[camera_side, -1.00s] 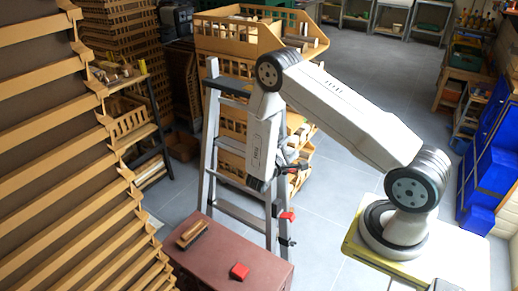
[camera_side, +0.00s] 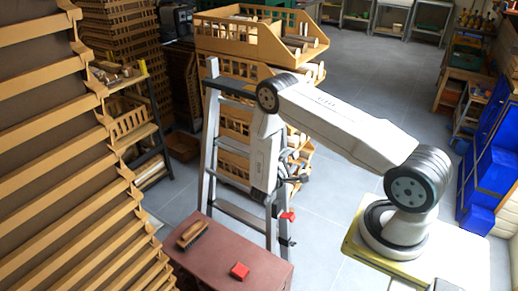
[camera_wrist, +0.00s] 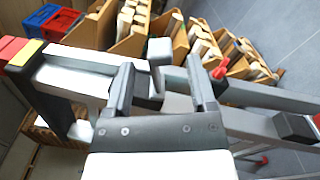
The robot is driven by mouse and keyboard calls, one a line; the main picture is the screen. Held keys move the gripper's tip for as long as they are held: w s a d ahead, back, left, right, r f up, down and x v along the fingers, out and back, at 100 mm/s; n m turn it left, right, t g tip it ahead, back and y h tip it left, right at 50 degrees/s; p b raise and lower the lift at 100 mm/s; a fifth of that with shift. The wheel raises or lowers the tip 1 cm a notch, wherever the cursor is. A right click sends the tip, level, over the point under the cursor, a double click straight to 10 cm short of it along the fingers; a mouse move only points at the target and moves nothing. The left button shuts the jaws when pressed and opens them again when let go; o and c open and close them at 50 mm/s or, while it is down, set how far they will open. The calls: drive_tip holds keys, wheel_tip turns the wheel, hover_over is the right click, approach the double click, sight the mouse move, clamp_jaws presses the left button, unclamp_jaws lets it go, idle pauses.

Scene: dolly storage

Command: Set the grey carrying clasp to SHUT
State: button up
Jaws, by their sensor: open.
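A grey block-headed lever, which looks like the carrying clasp (camera_wrist: 160,50), stands up from the ladder's rail in the wrist view. My gripper (camera_wrist: 160,76) is open, with one finger on each side of the lever's stem. I cannot tell whether either finger touches it. The grey stepladder (camera_side: 210,130) stands upright behind the brown-red bench in the side view. There my gripper is down at the ladder, mostly hidden by my own wrist, and the clasp cannot be made out. The clasp's set position is not clear.
A red lever (camera_wrist: 220,70) sits on the ladder beside the right finger; a red clip (camera_side: 288,216) shows low on the ladder. A bench (camera_side: 225,250) bears a brush (camera_side: 192,236) and red block (camera_side: 240,271). Wooden crates (camera_side: 245,35) stand close behind.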

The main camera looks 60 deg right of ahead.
sight(297, 152)
drive_tip(key=shift+d, duration=3)
drive_tip(key=shift+c, duration=0.2)
clamp_jaws()
